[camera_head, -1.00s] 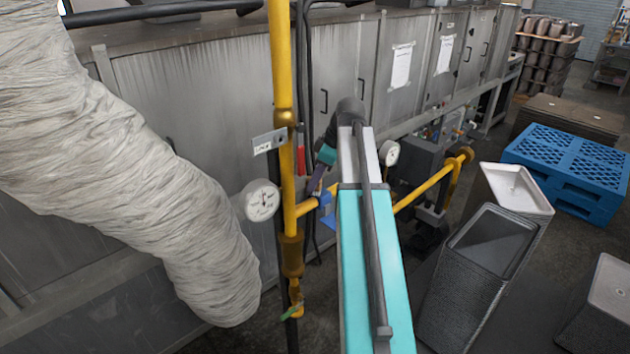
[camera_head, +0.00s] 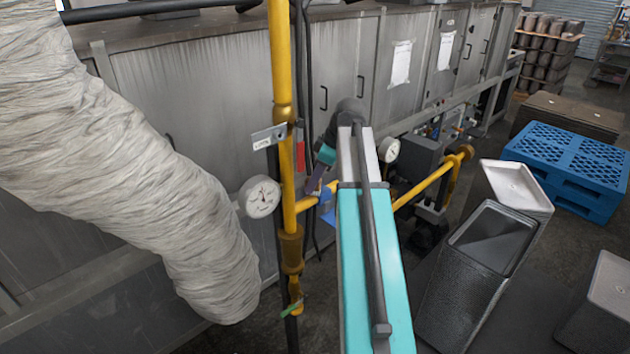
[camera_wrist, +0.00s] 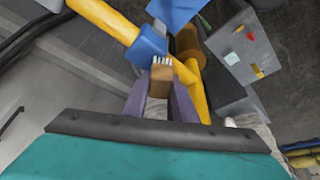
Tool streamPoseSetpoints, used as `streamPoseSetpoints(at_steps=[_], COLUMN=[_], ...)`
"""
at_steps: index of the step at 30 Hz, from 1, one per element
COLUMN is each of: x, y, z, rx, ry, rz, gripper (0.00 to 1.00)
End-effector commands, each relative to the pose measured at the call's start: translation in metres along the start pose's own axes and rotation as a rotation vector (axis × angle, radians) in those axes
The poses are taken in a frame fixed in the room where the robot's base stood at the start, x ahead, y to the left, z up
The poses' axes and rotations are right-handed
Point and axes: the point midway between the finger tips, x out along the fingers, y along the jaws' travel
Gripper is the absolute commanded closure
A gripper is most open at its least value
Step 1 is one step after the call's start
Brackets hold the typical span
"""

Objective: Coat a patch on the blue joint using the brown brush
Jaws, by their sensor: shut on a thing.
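The blue joint (camera_wrist: 150,46) sits on the yellow pipe in the wrist view, just past my fingertips. In the head view it shows as a small blue piece (camera_head: 327,196), partly hidden by my arm. My gripper (camera_wrist: 162,82) has purple fingers shut on the brown brush (camera_wrist: 160,84). The pale bristles point at the joint and appear to meet its near edge; exact contact is hard to tell. In the head view my gripper (camera_head: 315,184) is beside the joint, and the brush is too small to make out. No coated patch is discernible.
A vertical yellow pipe (camera_head: 281,60) with a gauge (camera_head: 260,196) stands left of my arm. A wrapped duct (camera_head: 130,170) fills the left. Grey cabinets (camera_head: 230,90) stand behind. Stacked trays (camera_head: 490,240) and a blue pallet (camera_head: 568,160) are at right.

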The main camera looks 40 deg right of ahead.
Motion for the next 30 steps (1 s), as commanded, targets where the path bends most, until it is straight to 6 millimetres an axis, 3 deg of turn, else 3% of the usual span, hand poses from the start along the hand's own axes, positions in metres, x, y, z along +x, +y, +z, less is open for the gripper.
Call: streamPoseSetpoints(at_steps=[18, 30], x=[-0.008, -0.009], y=[0.025, 0.027], z=[0.013, 0.015], rx=[0.0, -0.001], ry=[0.0, 0.0], rz=[-0.001, -0.001], gripper=[1.0, 1.0])
